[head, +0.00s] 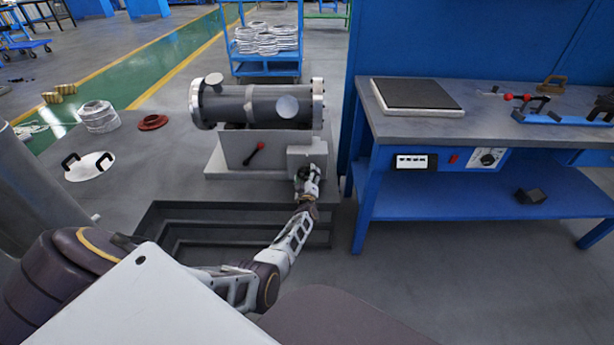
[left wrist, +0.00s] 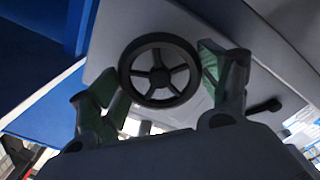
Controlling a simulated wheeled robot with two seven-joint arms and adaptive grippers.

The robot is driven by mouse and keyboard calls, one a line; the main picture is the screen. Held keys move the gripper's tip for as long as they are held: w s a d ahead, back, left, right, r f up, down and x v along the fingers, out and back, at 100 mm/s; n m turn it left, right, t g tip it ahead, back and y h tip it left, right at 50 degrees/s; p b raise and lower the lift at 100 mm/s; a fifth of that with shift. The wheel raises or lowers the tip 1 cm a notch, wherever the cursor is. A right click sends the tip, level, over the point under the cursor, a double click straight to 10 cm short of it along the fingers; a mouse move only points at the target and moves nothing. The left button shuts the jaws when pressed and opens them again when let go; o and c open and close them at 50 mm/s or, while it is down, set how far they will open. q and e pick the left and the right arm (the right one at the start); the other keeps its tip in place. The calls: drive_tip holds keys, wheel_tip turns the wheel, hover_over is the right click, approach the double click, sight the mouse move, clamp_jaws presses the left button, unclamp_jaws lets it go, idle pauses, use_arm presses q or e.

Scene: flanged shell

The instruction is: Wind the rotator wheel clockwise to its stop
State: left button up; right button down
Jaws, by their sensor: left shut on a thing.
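The rotator wheel (left wrist: 160,70) is a dark handwheel with several spokes on the grey face of the stand, seen nearly face on in the left wrist view. My left gripper (left wrist: 157,84) is shut on it, with one green-padded finger on each side of the rim. In the head view my left gripper (head: 306,181) is at the right front of the grey rotator stand (head: 233,150), and it hides most of the wheel. The grey flanged shell (head: 255,104) lies level on top of the stand. My right gripper is not in view.
A lever with a red knob (head: 262,146) sticks out of the stand's front. A dark stepped tray (head: 180,225) lies on the floor before it. A blue workbench (head: 470,127) stands close on the right. A white lid with black handles (head: 90,168) lies left.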

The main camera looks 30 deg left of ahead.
use_arm(q)
drive_tip(key=shift+d, duration=0.1)
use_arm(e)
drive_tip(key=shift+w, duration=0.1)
use_arm(q)
drive_tip(key=o, duration=1)
drive_tip(key=shift+f, duration=0.1)
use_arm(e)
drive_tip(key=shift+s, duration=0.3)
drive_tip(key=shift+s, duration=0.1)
use_arm(q)
drive_tip(key=shift+n, duration=0.3)
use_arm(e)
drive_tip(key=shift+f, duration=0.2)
